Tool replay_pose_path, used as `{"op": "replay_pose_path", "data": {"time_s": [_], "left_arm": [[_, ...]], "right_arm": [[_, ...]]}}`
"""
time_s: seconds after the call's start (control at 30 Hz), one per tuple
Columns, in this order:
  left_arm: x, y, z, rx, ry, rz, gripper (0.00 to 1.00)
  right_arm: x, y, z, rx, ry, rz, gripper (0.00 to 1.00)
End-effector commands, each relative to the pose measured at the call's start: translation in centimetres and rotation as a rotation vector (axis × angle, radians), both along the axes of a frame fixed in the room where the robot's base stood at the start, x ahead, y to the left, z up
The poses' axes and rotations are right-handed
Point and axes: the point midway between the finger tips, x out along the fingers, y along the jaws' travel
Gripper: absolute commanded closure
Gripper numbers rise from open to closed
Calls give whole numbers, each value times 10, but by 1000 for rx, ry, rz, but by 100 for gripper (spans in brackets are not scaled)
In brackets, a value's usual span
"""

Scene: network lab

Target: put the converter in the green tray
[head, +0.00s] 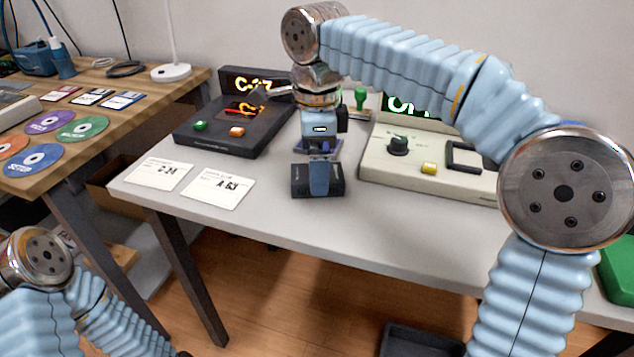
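A small dark box (302,184), which looks like the converter, is on the front part of the grey table. My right gripper (319,183) points down over it. One blue finger lies across the box's near face. The other finger is hidden behind the box, so I cannot tell whether the grip is closed. A green object (621,268), possibly the green tray, is cut off at the right edge. My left arm shows at the lower left, and its gripper is out of view.
Two white label cards (218,188) lie left of the box. A dark console (222,135) and a cream console (430,165) stand behind it on either side. A wooden table (110,120) with several discs is at the left. A dark bin (415,342) is on the floor.

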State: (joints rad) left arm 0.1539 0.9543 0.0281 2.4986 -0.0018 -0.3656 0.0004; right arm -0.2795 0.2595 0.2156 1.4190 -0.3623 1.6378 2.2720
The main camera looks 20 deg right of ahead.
Motion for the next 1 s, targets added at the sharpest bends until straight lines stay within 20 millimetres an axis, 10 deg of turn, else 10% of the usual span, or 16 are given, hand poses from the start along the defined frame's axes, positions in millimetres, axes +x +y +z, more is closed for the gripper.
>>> {"op": "replay_pose_path", "data": {"time_s": [0.4,0.8,1.0], "left_arm": [[1,2,-5,2,-2,3,7],[1,2,-5,2,-2,3,7],[1,2,-4,2,-2,3,7]], "right_arm": [[0,0,-22,1,-1,-1,8],[0,0,-21,1,-1,0,69],[0,0,-21,2,-1,-1,73]]}}
